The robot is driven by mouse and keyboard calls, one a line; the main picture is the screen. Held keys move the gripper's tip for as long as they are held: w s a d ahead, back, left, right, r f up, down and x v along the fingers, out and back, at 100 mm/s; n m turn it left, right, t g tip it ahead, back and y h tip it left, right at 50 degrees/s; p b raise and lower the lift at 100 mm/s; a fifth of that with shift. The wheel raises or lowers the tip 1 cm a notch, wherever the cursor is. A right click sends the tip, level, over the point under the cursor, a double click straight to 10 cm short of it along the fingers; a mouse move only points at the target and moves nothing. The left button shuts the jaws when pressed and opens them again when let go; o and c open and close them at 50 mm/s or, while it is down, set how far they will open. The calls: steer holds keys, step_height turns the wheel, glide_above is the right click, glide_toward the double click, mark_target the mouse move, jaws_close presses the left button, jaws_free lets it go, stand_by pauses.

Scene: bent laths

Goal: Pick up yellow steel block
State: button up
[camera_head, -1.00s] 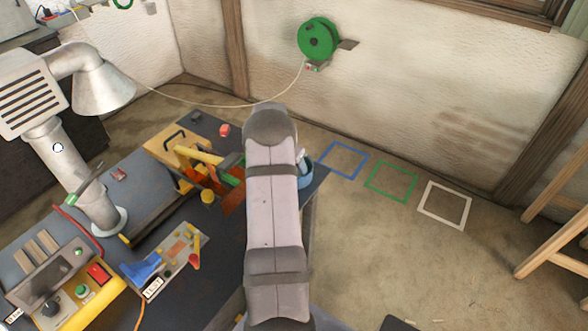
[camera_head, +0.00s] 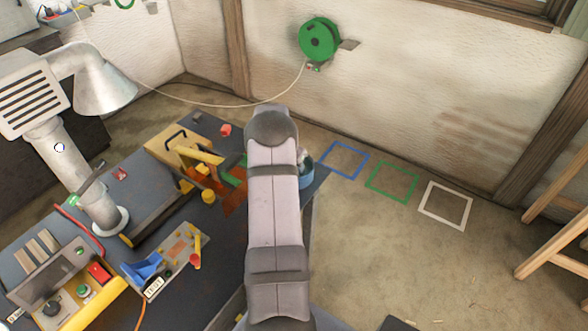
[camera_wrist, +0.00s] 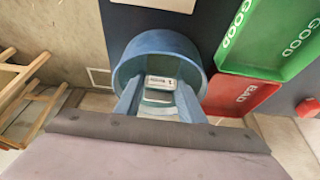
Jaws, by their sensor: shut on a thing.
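In the camera_wrist view my gripper (camera_wrist: 158,104) shows as two blue-grey fingers, shut on a pale grey piece (camera_wrist: 160,82) with a small marked plate. I cannot make out its full shape, and it does not look yellow. A round blue container (camera_wrist: 160,46) surrounds the view beyond the fingertips; I cannot tell how deep they reach in it. In the camera_head view my arm hides the gripper beside the blue container (camera_head: 307,172). Yellow things on the bench are a bar (camera_head: 204,157) and a short round piece (camera_head: 208,197); I cannot tell which is the steel block.
A large pale duct (camera_head: 75,165) and a yellow control box (camera_head: 85,300) are at the left. Blue, green and white squares mark the open floor.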

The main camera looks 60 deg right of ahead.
step_height(320, 180, up, 8)
steer(key=b, duration=0.3)
steer(key=shift+r, duration=0.85)
